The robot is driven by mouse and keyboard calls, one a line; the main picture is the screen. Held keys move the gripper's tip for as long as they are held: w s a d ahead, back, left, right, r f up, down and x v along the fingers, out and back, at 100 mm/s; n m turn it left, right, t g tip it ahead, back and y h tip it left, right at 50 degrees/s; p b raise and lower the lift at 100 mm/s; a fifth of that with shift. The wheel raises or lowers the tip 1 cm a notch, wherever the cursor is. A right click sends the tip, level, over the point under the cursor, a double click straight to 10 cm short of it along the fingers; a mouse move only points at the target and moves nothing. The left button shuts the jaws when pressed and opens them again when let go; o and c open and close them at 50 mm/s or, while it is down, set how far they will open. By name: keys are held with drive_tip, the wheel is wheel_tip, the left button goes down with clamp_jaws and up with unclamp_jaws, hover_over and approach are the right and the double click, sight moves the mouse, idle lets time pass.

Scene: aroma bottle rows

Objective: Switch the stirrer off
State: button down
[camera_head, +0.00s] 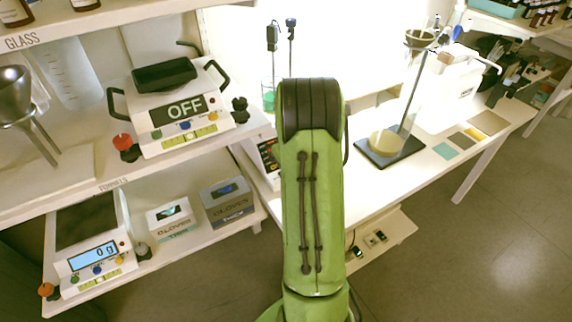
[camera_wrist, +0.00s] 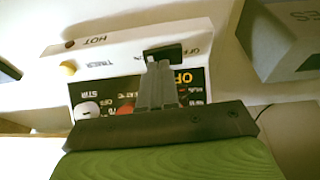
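The stirrer is a white unit with a dark front panel, partly hidden behind my arm in the head view (camera_head: 268,158). The wrist view shows its white face (camera_wrist: 115,52) upside down, with HOT, TIMER, STIR and HEAT labels. A white knob (camera_wrist: 88,110) is by STIR, a red knob (camera_wrist: 125,108) by HEAT, and a yellow button (camera_wrist: 68,68) by TIMER. Orange display characters (camera_wrist: 183,77) are partly covered. My gripper (camera_wrist: 160,62) has its grey fingers together, with a dark piece at their tips, in front of the panel. Contact cannot be told.
A scale reading OFF (camera_head: 187,112) stands on the upper left shelf and another reading 0 g (camera_head: 92,256) below. Boxes (camera_head: 228,203) stand beside the lower scale. A stand with a flask (camera_head: 388,146) is on the bench to the right. A grey box (camera_wrist: 285,40) is near the stirrer.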

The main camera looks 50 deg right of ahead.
drive_tip(key=p+v, duration=0.4)
drive_tip(key=v, duration=1.2)
drive_tip(key=shift+p, duration=0.3)
drive_tip(key=shift+f, duration=0.15)
